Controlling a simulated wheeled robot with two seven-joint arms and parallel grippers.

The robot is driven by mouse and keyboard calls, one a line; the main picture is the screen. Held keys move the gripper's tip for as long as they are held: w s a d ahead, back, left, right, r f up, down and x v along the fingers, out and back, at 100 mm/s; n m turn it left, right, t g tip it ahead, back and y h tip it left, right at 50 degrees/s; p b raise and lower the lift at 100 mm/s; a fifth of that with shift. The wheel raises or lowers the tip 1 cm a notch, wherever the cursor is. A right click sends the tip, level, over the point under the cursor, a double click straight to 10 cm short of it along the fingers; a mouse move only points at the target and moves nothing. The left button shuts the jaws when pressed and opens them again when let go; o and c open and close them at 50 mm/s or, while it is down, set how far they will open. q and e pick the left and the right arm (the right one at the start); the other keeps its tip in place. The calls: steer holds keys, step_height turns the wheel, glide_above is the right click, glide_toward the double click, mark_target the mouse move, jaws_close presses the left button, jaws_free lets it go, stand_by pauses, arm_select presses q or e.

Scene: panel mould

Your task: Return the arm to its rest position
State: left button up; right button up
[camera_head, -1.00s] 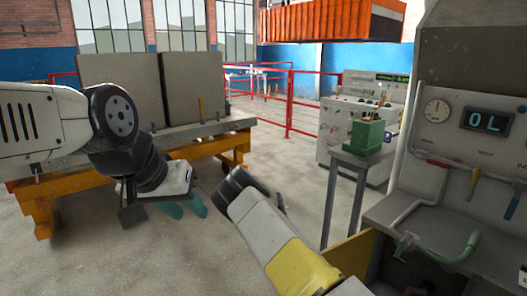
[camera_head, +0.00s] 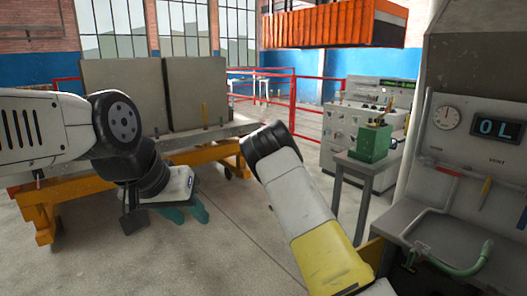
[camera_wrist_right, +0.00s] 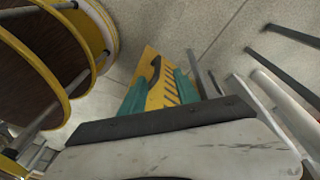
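My right arm (camera_head: 310,215) reaches up from the bottom of the head view; its gripper is out of that view. In the right wrist view my right gripper (camera_wrist_right: 160,92) shows two teal fingers, apart. A yellow surface with black stripes (camera_wrist_right: 165,90) and a dark curved piece show between and beyond them; how far off they lie is hard to tell. My left arm (camera_head: 60,130) comes in from the left, bent at its dark joint. My left gripper (camera_head: 185,214) points down, its teal fingers apart and empty above the floor, in front of the yellow-legged table.
Grey panels (camera_head: 130,95) stand on the table (camera_head: 185,158) at left. A console (camera_head: 490,125) with a gauge and display is close at right. A green block (camera_head: 370,141) sits on a small stand (camera_head: 365,163). Round yellow-rimmed drums (camera_wrist_right: 45,60) are close in the right wrist view.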

steer(key=s+r+n+t+y, duration=0.2)
steer(key=s+r+n, duration=0.35)
steer(key=r, duration=0.75)
steer(key=s+r+n+t+y, duration=0.1)
steer(key=s+r+n+y, duration=0.25)
steer(key=s+r, duration=0.65)
steer(key=s+d+r+n+t+h, duration=0.1)
steer(key=s+r+n+t, duration=0.3)
steer(key=s+r+n, duration=0.7)
steer(key=s+r, duration=0.1)
steer(key=s, duration=0.3)
steer(key=shift+s+d+r+n+t, duration=0.2)
steer(key=shift+s+r+n+t, duration=0.1)
steer(key=shift+s+r, duration=0.05)
steer(key=shift+h, duration=0.25)
